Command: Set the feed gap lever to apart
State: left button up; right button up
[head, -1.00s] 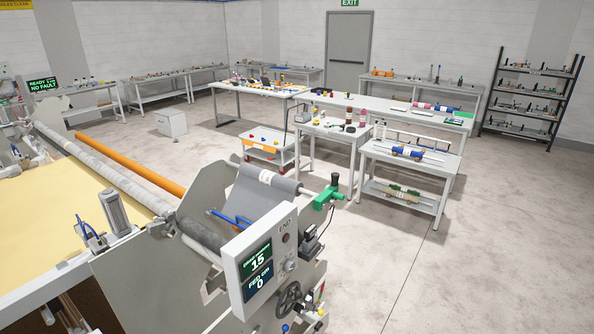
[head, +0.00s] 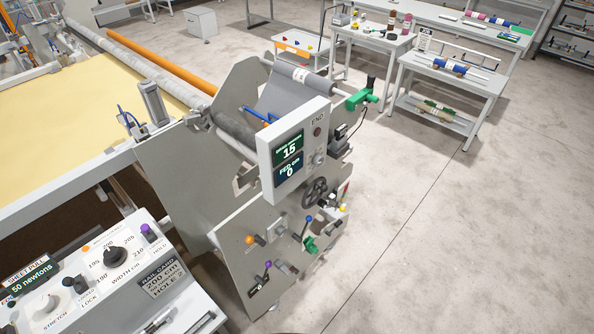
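Several small levers with coloured knobs sit on the grey end plate (head: 228,225) of the quilting machine in the head view. One has an orange knob (head: 250,240), one a purple knob (head: 267,265), one a blue knob (head: 308,219) and one a yellow knob (head: 343,208). Their labels are too small to read, so I cannot tell which is the feed gap lever or how it is set. Above them a control box (head: 296,150) shows 15 and "FED cm 0". Neither of my grippers is in view.
A black handwheel (head: 315,191) sits below the control box. A green bracket (head: 363,95) juts out at the roller's end. A console (head: 130,262) with dials stands at the lower left. Tables (head: 448,84) stand behind. The floor (head: 430,230) at the right is clear.

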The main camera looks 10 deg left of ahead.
aim_at(309, 218)
jog(key=k, duration=0.35)
jog(key=z, duration=1.05)
jog(key=i, duration=0.95)
jog(key=u, duration=1.9)
